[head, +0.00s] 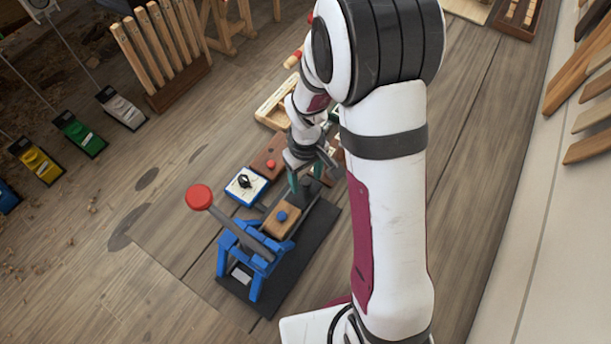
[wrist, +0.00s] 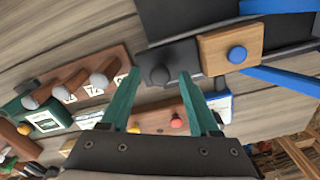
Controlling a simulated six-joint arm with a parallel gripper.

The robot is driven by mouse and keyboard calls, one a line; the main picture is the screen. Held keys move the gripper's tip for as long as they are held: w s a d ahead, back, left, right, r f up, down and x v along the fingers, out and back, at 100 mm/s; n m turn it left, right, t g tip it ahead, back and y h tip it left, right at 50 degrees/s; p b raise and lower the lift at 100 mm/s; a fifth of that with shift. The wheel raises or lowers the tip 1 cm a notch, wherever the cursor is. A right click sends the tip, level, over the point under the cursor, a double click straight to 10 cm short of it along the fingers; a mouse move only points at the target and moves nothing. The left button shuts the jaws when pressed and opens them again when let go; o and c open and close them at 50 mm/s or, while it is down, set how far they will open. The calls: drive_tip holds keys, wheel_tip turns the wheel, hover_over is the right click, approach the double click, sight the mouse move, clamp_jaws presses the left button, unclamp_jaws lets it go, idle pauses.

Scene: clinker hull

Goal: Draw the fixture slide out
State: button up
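The fixture (head: 246,258) is a blue frame on a black base plate, with a red-knobbed lever. Its dark grey slide (wrist: 185,60) has a dark round knob (wrist: 158,76) at its end. My gripper (head: 305,178) is over the slide's knob end. In the wrist view its teal fingers (wrist: 160,74) are apart, with the knob showing between the tips. I cannot tell whether they touch it.
A white-and-blue box with a black dial (head: 245,186) and a brown box with a red button (head: 269,160) stand close by. A wooden board with several grey knobs (wrist: 82,85) lies left in the wrist view. Bench left of the fixture is clear.

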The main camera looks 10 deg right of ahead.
drive_tip(key=shift+r, duration=0.1)
wheel_tip(320, 180, up, 16)
drive_tip(key=shift+f, duration=0.2)
idle(0.3)
drive_tip(key=s+a+r+m+y, duration=0.1)
drive_tip(key=s+m, duration=0.9)
drive_tip(key=s, duration=1)
drive_tip(key=shift+s+a+r+y, duration=0.15)
drive_tip(key=shift+s+a+y, duration=0.1)
drive_tip(key=shift+s+y, duration=0.15)
drive_tip(key=shift+w, duration=0.15)
idle(0.8)
